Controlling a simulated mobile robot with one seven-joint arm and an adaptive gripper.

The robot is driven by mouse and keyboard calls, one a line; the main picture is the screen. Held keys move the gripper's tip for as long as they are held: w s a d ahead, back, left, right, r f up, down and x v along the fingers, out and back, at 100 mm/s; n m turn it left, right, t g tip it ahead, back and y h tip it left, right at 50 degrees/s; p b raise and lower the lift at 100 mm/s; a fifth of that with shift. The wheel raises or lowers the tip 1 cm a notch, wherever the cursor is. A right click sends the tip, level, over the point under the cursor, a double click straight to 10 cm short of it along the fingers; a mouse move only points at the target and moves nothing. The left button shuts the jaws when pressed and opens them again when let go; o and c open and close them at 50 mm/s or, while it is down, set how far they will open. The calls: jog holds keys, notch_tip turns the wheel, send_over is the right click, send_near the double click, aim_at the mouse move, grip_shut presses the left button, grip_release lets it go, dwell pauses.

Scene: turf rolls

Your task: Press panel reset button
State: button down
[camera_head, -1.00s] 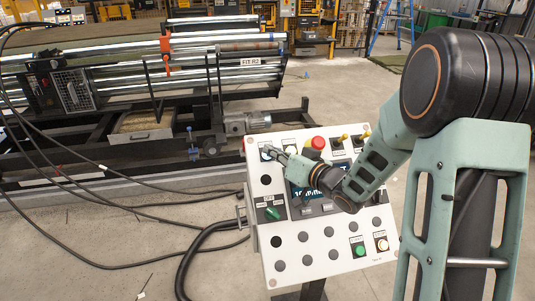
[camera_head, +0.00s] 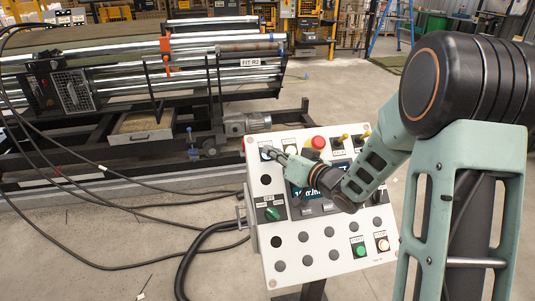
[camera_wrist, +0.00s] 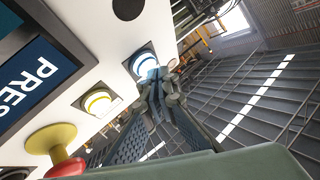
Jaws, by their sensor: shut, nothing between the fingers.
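The white control panel (camera_head: 262,223) stands tilted in front of me. A blue-lit button (camera_wrist: 146,64) sits in its top row, and it also shows in the head view at the panel's upper left corner, partly behind my fingertips. Its label is not readable, so I cannot confirm that it is the reset button. My gripper (camera_wrist: 158,84) is shut and empty, with its fingertips right at this button, overlapping its edge in the wrist view. I cannot tell whether they touch or press it. It also shows in the head view (camera_head: 270,151).
A white-lit button (camera_wrist: 97,102) is beside the blue one, then a red mushroom button (camera_head: 316,143) with a yellow collar. A screen (camera_wrist: 35,75), a green selector (camera_head: 272,214) and several other buttons lie below. A roller machine (camera_head: 150,75) stands behind; black cables (camera_head: 110,200) cross the floor.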

jog(key=shift+w+a+f+b, duration=0.1)
jog(key=shift+w+f+b, duration=0.15)
jog(key=shift+f+b, duration=0.1)
dwell(0.4)
jog(key=shift+s+r, duration=0.1)
jog(key=shift+r, duration=0.05)
jog(key=shift+s+r+p, duration=0.45)
jog(key=shift+r+p, duration=0.05)
jog(key=shift+p, duration=0.05)
jog(key=s+r+p, duration=0.1)
jog(key=r, duration=0.1)
jog(key=s+d+r+p, duration=0.1)
jog(key=s+p, duration=0.1)
jog(key=shift+d+r, duration=0.1)
jog(key=shift+r, duration=0.3)
dwell(0.3)
dwell(0.4)
